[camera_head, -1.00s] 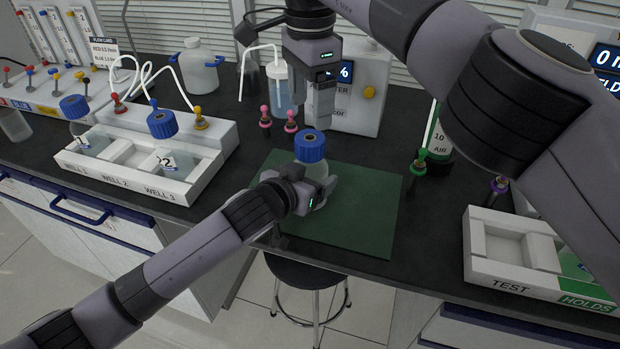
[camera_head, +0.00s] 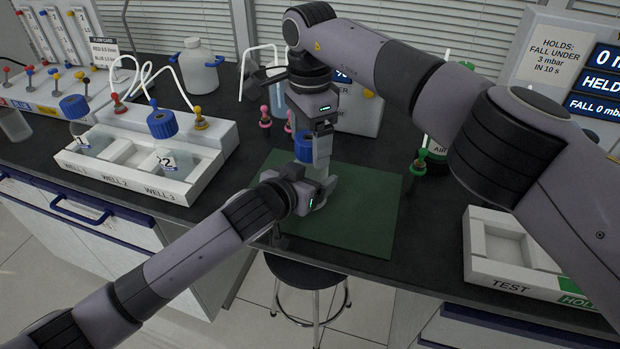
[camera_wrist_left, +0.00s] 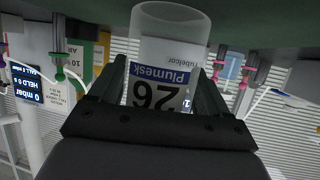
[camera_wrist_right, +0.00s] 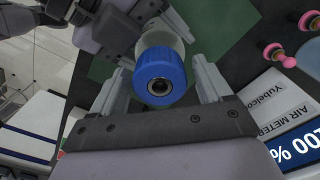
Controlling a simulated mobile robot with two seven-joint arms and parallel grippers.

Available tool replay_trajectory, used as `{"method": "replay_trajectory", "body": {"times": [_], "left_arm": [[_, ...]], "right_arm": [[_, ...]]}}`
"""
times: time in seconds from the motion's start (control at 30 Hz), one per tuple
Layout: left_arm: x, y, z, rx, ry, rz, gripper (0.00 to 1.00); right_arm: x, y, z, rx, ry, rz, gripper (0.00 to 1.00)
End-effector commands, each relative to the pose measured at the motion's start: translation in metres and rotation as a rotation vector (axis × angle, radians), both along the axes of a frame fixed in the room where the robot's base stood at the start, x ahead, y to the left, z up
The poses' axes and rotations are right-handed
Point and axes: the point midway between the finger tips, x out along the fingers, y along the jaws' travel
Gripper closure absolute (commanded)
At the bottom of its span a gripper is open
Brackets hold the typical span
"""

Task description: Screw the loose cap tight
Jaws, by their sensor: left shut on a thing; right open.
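A clear bottle with a blue cap (camera_head: 303,147) stands over the green mat (camera_head: 365,220); the bottle is mostly hidden in the head view. The left wrist view shows the bottle (camera_wrist_left: 172,45) upside down in the picture, with a "Plumesk 26" label, between the fingers of my left gripper (camera_head: 318,196). That gripper is shut on the bottle. My right gripper (camera_head: 314,155) comes from above and is open around the cap. In the right wrist view the cap (camera_wrist_right: 160,75) sits between the two fingers, with a gap on each side. Its thread is hidden.
A white well rack (camera_head: 125,180) with blue-capped bottles stands at left. A white test block (camera_head: 500,270) is at right. An air meter (camera_head: 360,118) stands behind the mat, with pink connectors (camera_head: 265,118) near it. The mat's right half is clear.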

Motion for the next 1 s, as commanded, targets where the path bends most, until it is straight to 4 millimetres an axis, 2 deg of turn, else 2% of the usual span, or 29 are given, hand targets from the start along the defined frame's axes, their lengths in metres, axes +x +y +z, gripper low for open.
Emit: {"method": "replay_trajectory", "body": {"times": [0.03, 0.1, 0.2, 0.37, 0.6, 0.9, 0.93, 1.0], "left_arm": [[-0.0006, -0.0007, -0.0004, -0.001, 0.002, -0.001, 1.0], [-0.0006, -0.0007, -0.0004, -0.001, 0.002, -0.001, 1.0], [-0.0006, -0.0007, -0.0004, 0.0, 0.001, -0.002, 1.0], [-0.0006, -0.0007, -0.0004, -0.001, 0.0, -0.002, 1.0], [-0.0006, -0.0008, -0.0004, -0.001, 0.0, -0.002, 1.0], [-0.0006, -0.0008, -0.0003, -0.001, 0.0, -0.002, 1.0], [-0.0006, -0.0008, -0.0003, -0.001, 0.0, -0.002, 1.0], [-0.0006, -0.0008, -0.0003, -0.001, 0.0, -0.002, 1.0]], "right_arm": [[0.0, -0.0001, 0.0, 0.0, 0.0, 0.0, 0.28], [0.0, -0.0001, 0.0001, 0.0, 0.0, 0.0, 0.51], [0.0, -0.0001, 0.0001, 0.0, 0.0, 0.0, 0.79], [0.0001, -0.0002, 0.0002, -0.001, 0.0, -0.046, 0.79], [0.0, -0.0003, 0.0001, -0.001, 0.0, -0.253, 0.79], [0.0, -0.0001, 0.0001, 0.0, 0.0, -0.275, 0.79], [0.0, -0.0001, 0.0001, 0.0, 0.0, -0.275, 0.39], [0.0, -0.0001, 0.0001, 0.0, 0.0, -0.275, 0.17]]}}
